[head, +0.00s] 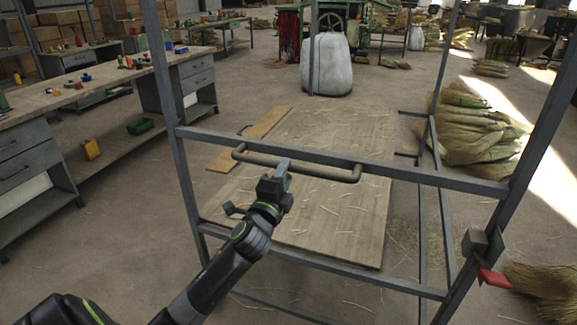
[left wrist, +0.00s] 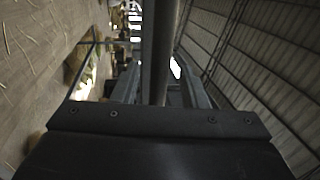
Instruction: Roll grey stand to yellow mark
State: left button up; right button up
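The grey stand (head: 335,164) is a tall metal frame that fills the middle of the head view. A brown handle bar (head: 325,172) is fixed along its near crossbar. My left gripper (head: 283,170) is at this handle, left of its middle, and overlaps it. In the left wrist view the bar (left wrist: 160,50) runs between the two grey fingers; whether they press on it is unclear. My right gripper is not in view. A yellowish-brown strip (head: 250,139) lies on the floor beyond the stand's left side; I cannot tell whether it is the yellow mark.
A workbench (head: 60,100) with drawers stands at the left. Straw bundles (head: 470,130) lie at the right, and loose bristles (head: 545,280) at the lower right. A white sack (head: 327,65) stands beyond the stand. A red tag (head: 494,278) sits at the stand's right post.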

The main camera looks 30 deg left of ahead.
pick_arm(q)
jog(key=shift+x, duration=1.45)
grip_shut()
